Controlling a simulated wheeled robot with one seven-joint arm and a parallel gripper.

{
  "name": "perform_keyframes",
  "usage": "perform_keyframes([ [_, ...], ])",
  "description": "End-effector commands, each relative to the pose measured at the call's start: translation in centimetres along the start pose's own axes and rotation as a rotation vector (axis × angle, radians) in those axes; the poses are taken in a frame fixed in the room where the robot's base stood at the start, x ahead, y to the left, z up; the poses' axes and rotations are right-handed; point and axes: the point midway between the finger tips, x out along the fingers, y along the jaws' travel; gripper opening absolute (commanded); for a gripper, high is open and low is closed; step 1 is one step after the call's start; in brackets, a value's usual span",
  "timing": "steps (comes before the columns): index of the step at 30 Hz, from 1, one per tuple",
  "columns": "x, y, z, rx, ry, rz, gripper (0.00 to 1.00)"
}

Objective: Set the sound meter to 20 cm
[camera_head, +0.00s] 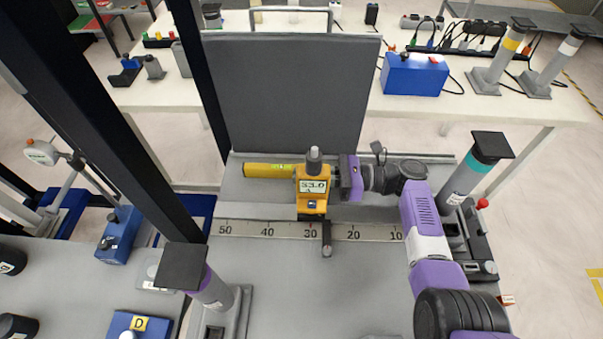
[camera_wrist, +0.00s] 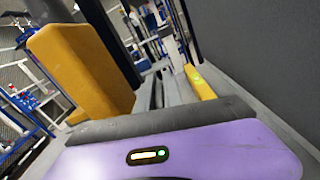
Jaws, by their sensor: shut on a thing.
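The yellow sound meter (camera_head: 312,187) stands upright on a rail in front of a dark grey panel. Its display seems to read 33.0, and a grey knob tops it. Below it, the printed scale (camera_head: 275,231) runs from 50 at left to 10 at right, with the meter's base close to the 30 mark. A black lever (camera_head: 327,240) sticks out toward the front, just right of 30. My purple gripper (camera_head: 346,178) reaches in from the right and is shut on the meter; its fingertips are mostly hidden. The meter fills the left of the wrist view (camera_wrist: 82,68).
The grey panel (camera_head: 290,95) stands behind. A teal-banded post (camera_head: 476,170) is at right, a purple-banded post (camera_head: 205,280) at front left.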

Motion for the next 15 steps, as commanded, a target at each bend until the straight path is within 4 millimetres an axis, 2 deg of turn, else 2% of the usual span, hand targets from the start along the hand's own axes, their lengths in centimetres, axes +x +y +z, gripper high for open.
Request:
perform_keyframes([
  [2,0.16,0.34,-0.24,0.005,0.002,0.011,0.0],
  [3,0.17,0.33,-0.24,0.006,0.002,0.01,0.19],
  [5,0.16,0.29,-0.22,0.005,0.002,0.009,0.31],
  [15,0.08,0.15,0.06,0.002,0.001,0.004,0.31],
])
